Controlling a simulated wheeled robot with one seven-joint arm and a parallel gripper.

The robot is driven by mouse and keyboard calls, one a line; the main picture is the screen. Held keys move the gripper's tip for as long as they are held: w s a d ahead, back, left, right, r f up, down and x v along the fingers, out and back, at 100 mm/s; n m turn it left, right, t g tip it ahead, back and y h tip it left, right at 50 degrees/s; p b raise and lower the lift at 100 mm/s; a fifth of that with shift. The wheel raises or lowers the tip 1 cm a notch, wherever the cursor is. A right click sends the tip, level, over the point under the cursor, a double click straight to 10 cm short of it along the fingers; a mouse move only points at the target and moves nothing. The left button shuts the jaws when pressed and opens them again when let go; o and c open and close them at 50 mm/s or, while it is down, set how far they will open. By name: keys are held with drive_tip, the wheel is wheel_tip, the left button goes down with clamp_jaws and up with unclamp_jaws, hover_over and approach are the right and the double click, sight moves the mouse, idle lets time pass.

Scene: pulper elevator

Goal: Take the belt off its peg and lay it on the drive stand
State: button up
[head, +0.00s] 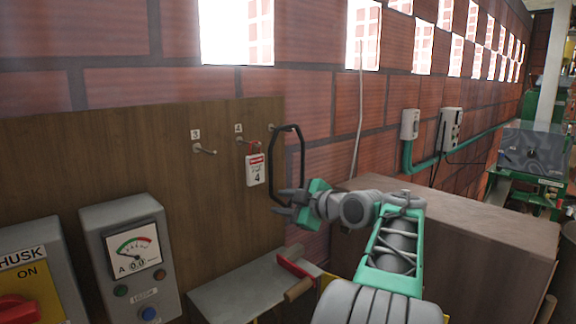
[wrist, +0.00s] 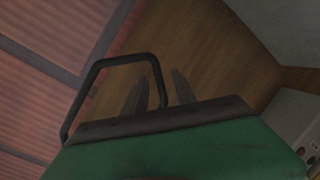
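The belt (head: 301,158) is a black closed loop hanging from a peg (head: 275,128) at the right edge of a wooden board. My gripper (head: 284,201) is at the loop's lower end, its two fingers apart. In the wrist view the belt (wrist: 119,59) shows as a dark angular loop. One strand runs down between the open fingers of my gripper (wrist: 160,92), and no grip on it shows. A green stand (head: 524,174) with a grey panel is at the far right; I cannot tell whether it is the drive stand.
Below are a grey meter box (head: 131,258) and a ledge (head: 240,294) with a red-handled tool. A large brown box (head: 480,245) stands behind my arm.

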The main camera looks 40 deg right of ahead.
clamp_jaws()
drive_tip(key=shift+r, duration=0.1)
idle(0.5)
